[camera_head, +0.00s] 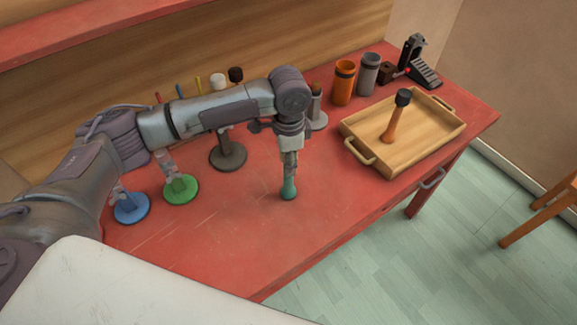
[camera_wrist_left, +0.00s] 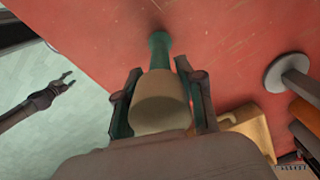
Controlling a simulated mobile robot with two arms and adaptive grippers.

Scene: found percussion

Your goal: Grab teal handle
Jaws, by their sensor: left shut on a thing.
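The teal handle (camera_head: 289,188) points straight down over the red table, below my left gripper (camera_head: 290,155). Its lower end is at or just above the tabletop; I cannot tell which. In the left wrist view, a beige head (camera_wrist_left: 160,105) sits between the two fingers of my left gripper (camera_wrist_left: 158,70), with the teal handle (camera_wrist_left: 160,50) extending beyond it. The gripper is shut on this mallet. My right gripper (camera_wrist_left: 68,80) shows at the left of the wrist view, open and empty over the floor, away from the table.
A wooden tray (camera_head: 440,134) at the right holds an orange-handled mallet (camera_head: 395,118) with a dark head. Stands with blue (camera_head: 133,210), green (camera_head: 182,191) and dark (camera_head: 229,158) bases line the left. An orange cup (camera_head: 343,85) stands behind. The front table is clear.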

